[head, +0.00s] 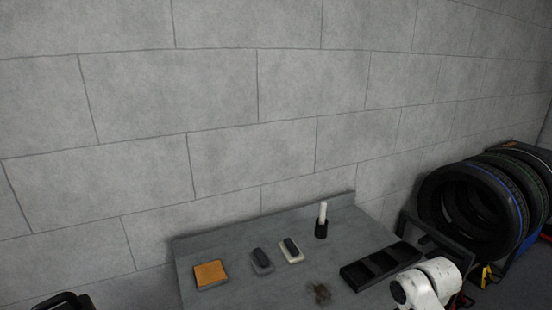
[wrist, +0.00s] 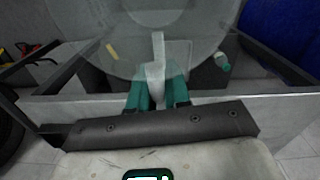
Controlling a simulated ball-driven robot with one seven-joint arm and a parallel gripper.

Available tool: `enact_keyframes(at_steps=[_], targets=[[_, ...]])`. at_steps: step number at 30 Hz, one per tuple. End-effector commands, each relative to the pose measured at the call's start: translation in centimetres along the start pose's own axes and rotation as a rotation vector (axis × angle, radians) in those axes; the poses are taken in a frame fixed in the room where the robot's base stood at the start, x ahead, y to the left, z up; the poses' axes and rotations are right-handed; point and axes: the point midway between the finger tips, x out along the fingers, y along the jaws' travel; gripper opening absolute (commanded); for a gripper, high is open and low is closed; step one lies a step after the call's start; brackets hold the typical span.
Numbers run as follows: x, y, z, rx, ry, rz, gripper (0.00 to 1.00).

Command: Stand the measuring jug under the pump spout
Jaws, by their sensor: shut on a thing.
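In the wrist view a large, clear, round-rimmed vessel, which looks like the measuring jug (wrist: 85,35), fills the upper middle. Its pale upright handle (wrist: 157,55) points toward my gripper (wrist: 157,92). The two green fingertips are shut on the handle, one on each side. The jug's base and what lies under it cannot be made out clearly. The head view shows neither the jug nor my fingertips. I cannot identify the pump spout in either view.
Tyres (head: 460,180) stand at right. In the wrist view a dark-edged grey frame (wrist: 60,98) runs behind the fingers.

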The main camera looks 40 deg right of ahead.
Motion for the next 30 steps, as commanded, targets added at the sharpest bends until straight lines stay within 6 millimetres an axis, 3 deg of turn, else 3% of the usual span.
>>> enact_keyframes(at_steps=[3,9,24,30], targets=[[3.1,-2.9,-0.4,0.013,0.002,-0.01,0.0],[7.1,-7.8,-1.3,0.027,0.003,-0.011,0.0],[11.3,-16.6,-3.7,0.006,0.0,-0.003,0.0],[11.6,-18.2,-4.3,0.001,-0.001,0.002,0.0]])
